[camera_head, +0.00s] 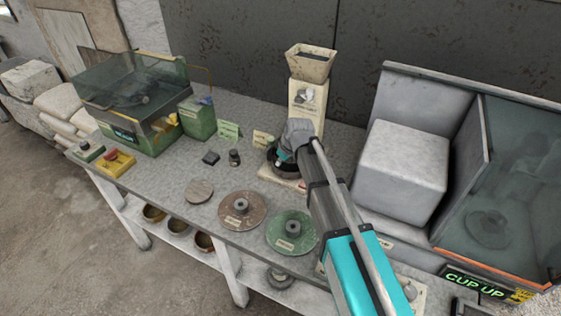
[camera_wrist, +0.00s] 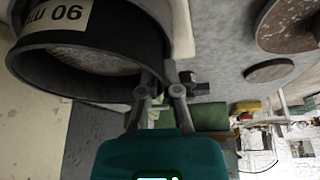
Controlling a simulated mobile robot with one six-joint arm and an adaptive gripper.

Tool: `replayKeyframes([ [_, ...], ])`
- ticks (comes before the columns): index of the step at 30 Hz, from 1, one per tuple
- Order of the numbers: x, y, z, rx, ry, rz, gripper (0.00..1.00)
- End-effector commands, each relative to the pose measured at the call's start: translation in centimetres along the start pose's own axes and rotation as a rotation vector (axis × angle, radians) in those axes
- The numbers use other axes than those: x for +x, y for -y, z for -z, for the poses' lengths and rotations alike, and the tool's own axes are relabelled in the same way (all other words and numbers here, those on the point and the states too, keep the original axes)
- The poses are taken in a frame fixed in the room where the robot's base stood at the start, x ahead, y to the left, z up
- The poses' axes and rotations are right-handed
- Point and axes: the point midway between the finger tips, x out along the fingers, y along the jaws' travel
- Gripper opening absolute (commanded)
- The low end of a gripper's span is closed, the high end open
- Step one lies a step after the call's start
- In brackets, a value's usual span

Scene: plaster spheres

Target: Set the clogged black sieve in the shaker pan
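The black sieve (camera_wrist: 30,62) is a round, dark-walled ring with a pale label reading 90 µm, upside down in the wrist view. A greyish mesh shows inside it. In the head view a dark ring (camera_head: 271,166), probably this sieve, sits low on a pale base at the foot of the feeder tower, partly hidden by my gripper (camera_head: 283,158). In the wrist view my gripper's fingers (camera_wrist: 161,92) are at the sieve's wall, one on either side of its edge. I cannot tell whether they press on it. I cannot make out the shaker pan for certain.
A pale feeder tower (camera_head: 307,100) stands right behind my gripper. A brown disc (camera_head: 243,222) and a green disc (camera_head: 275,233) lie in front, with a small round plate (camera_head: 199,193) to their left. A glass-lidded green machine (camera_head: 140,130) is at left, a grey block (camera_head: 402,172) at right.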

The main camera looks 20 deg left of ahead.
Motion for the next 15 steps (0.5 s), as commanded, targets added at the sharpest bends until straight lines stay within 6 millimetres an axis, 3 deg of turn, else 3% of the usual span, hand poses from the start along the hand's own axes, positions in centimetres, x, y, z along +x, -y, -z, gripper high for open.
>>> replayKeyframes([
  [7,0.39,0.00,-0.16,0.000,0.000,0.000,0.00],
  [12,0.31,0.00,-0.12,0.000,0.000,0.000,0.34],
  [15,0.31,0.00,-0.13,0.000,0.000,0.000,0.49],
])
